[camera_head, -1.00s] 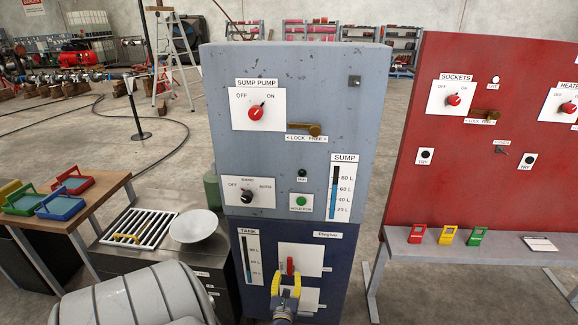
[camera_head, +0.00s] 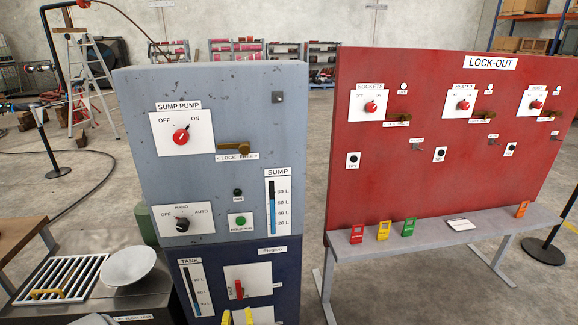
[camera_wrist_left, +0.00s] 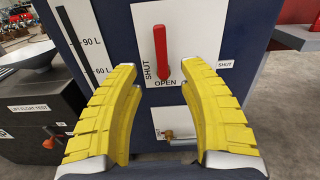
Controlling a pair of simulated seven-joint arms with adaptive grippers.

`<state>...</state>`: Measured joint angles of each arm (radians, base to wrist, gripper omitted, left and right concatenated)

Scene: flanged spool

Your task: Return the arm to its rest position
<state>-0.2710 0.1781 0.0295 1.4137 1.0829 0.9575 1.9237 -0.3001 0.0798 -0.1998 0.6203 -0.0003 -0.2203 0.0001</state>
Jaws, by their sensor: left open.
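My left gripper (camera_head: 238,318) shows at the bottom edge of the head view, only its yellow fingertips in sight. In the left wrist view its two yellow fingers (camera_wrist_left: 160,112) are wide apart with nothing between them. The red valve handle (camera_wrist_left: 160,55) stands upright on its white plate beyond the fingers, apart from them, with SHUT and OPEN labels around it. The handle also shows in the head view (camera_head: 239,289) just above the fingertips. A brass fitting (camera_wrist_left: 170,134) shows below it. My right gripper is not in view.
The grey and blue pump cabinet (camera_head: 135,95) stands directly in front. A red lock-out board (camera_head: 450,160) with a grey shelf (camera_head: 345,250) stands to the right. A white bowl (camera_head: 128,266) and a slatted rack (camera_head: 62,278) sit at the lower left. Floor is clear between cabinet and board.

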